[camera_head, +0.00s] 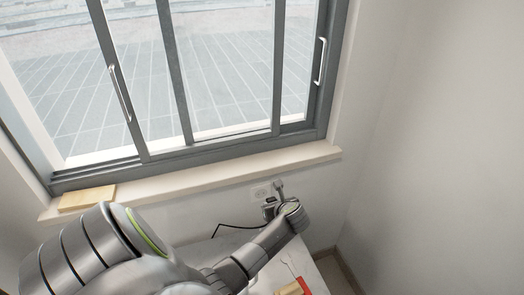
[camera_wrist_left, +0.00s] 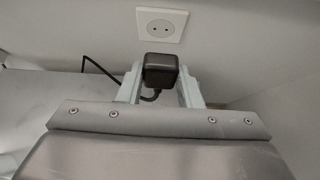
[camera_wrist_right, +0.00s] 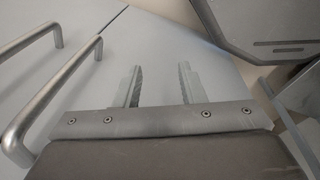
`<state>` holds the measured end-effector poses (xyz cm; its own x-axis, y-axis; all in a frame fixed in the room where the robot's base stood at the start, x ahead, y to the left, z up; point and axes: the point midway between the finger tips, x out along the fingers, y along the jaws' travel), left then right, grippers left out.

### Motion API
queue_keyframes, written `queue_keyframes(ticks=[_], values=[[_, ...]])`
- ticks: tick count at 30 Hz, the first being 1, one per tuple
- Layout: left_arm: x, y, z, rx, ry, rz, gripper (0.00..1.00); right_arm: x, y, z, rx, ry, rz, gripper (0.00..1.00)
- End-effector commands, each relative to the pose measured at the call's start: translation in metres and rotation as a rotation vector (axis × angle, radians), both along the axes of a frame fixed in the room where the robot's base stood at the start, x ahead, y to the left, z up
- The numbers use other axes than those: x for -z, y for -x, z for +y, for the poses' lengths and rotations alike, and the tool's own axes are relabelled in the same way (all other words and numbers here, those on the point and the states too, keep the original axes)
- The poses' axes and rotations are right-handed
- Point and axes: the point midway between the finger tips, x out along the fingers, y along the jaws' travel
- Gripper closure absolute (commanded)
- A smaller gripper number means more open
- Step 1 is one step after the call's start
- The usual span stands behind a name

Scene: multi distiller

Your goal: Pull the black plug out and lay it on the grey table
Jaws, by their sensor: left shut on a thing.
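The black plug (camera_wrist_left: 161,70) is between the two fingers of my left gripper (camera_wrist_left: 160,80), which is shut on it. In the left wrist view the white wall socket (camera_wrist_left: 162,25) shows both holes bare, and the plug is apart from it. The socket also shows in the head view (camera_head: 261,192), just above my left gripper (camera_head: 273,204). The plug's black cable (camera_head: 237,226) runs left over the grey table (camera_wrist_left: 50,105). My right gripper (camera_wrist_right: 160,88) is open and empty in the right wrist view, and it is out of the head view.
A window (camera_head: 185,80) with a pale sill (camera_head: 220,178) is above the socket, with a wooden block (camera_head: 87,197) on the sill. A red item (camera_head: 303,286) lies at the bottom of the head view. Metal handles (camera_wrist_right: 70,75) on grey fronts are near my right gripper.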

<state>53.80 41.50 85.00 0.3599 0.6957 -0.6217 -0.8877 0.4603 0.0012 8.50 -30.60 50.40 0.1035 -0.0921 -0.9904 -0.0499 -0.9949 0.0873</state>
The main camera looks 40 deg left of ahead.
Motion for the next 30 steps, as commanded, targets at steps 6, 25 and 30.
queue_keyframes(ticks=[6,25,30], values=[[-0.011,-0.002,0.003,-0.001,0.089,0.045,1.00,-0.028,0.000,0.000,0.000,0.000,0.000,0.64],[-0.008,-0.002,0.003,0.000,0.207,0.106,1.00,-0.046,0.000,0.000,0.000,0.000,0.000,0.64],[-0.010,-0.002,-0.010,0.003,0.232,0.120,1.00,-0.054,0.000,-0.001,-0.001,0.002,0.000,0.64]])
